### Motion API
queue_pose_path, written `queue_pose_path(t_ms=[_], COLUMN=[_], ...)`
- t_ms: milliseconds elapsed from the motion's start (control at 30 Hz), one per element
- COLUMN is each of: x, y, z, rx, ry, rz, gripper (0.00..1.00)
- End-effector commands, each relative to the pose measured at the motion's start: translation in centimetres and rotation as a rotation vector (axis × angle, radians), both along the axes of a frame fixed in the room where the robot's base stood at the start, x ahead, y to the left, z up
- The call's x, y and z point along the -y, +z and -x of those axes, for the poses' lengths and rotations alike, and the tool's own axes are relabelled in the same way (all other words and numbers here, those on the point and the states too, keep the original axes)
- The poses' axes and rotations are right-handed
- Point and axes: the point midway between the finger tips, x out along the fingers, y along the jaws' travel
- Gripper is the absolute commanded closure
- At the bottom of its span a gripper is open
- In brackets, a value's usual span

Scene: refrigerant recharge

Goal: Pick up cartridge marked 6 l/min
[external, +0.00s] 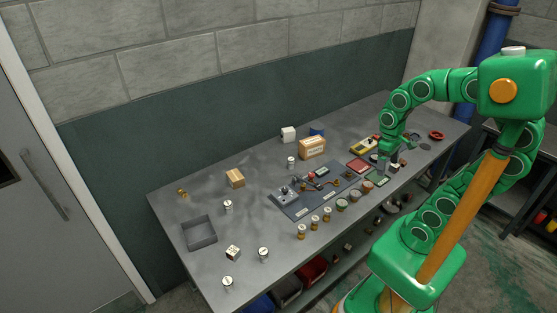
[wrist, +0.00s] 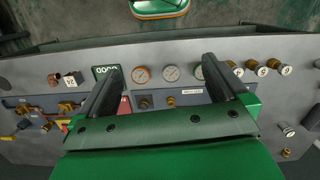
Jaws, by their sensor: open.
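Small white-topped cartridges (external: 314,223) with brass-coloured lower parts stand in a row along the front of the bench. They also show at the upper right of the wrist view (wrist: 262,71), with dark marks on their caps. I cannot read which is marked 6 l/min. Other white cylinders stand further left, one near the front (external: 263,254) and one by the tray (external: 228,206). My gripper (external: 383,168) is over the right part of the bench, right of the row. In the wrist view its fingers (wrist: 161,66) are apart with nothing held between them.
Round gauges (wrist: 171,73) lie between the fingers' view and the row. A grey tray (external: 199,233) is at left. The back-left bench is mostly clear.

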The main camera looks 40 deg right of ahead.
Motion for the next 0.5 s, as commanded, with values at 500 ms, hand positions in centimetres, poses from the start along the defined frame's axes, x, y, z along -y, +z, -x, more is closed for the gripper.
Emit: queue_pose_path(t_ms=[500], x=[1.7], y=[-2.5], z=[5.1], rx=[-0.010], ry=[-0.099], rz=[0.002], gripper=[0.09])
